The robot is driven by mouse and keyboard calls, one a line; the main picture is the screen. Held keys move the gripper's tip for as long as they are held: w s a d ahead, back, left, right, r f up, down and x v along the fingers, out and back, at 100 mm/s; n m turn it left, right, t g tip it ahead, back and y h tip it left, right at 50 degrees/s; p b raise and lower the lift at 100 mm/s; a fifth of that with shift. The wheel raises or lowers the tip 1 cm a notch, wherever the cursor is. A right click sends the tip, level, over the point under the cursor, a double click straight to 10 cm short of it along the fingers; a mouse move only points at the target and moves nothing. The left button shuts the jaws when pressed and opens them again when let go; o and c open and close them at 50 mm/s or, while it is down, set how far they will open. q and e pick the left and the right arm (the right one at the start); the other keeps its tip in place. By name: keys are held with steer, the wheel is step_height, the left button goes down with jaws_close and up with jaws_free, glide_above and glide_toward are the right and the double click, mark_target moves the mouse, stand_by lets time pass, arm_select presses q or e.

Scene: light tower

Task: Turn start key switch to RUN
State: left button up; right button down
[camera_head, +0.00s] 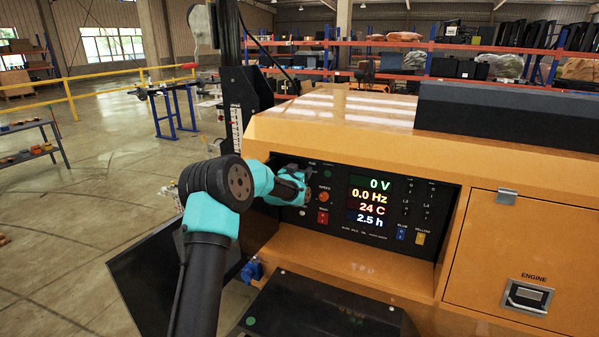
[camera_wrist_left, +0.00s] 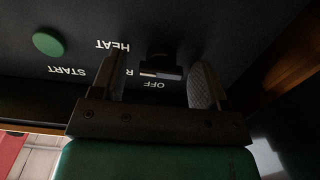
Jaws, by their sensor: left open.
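The black start key switch (camera_wrist_left: 162,68) shows in the left wrist view on the dark panel, among the upside-down labels HEAT, START and OFF. A label beginning with R is partly covered by a finger, and I cannot tell the exact key position. My left gripper (camera_wrist_left: 158,84) is open, with one finger on each side of the key and visible gaps between. In the head view my left gripper (camera_head: 303,190) is at the left end of the control panel (camera_head: 336,230), and its body hides the key there.
A green round part (camera_wrist_left: 48,44) is beside the START label. To the right of the gripper are an orange knob (camera_head: 324,198), a red switch (camera_head: 323,217) and the lit display (camera_head: 371,200). The orange housing (camera_head: 350,133) overhangs the panel. A dark sloping cover (camera_head: 325,309) lies below.

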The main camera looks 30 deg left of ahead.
arm_select(q)
steer(key=c, duration=0.9)
steer(key=shift+n, duration=0.4)
steer(key=n, duration=0.8)
steer(key=shift+a, duration=0.15)
stand_by(0.3)
steer(key=o, duration=0.9)
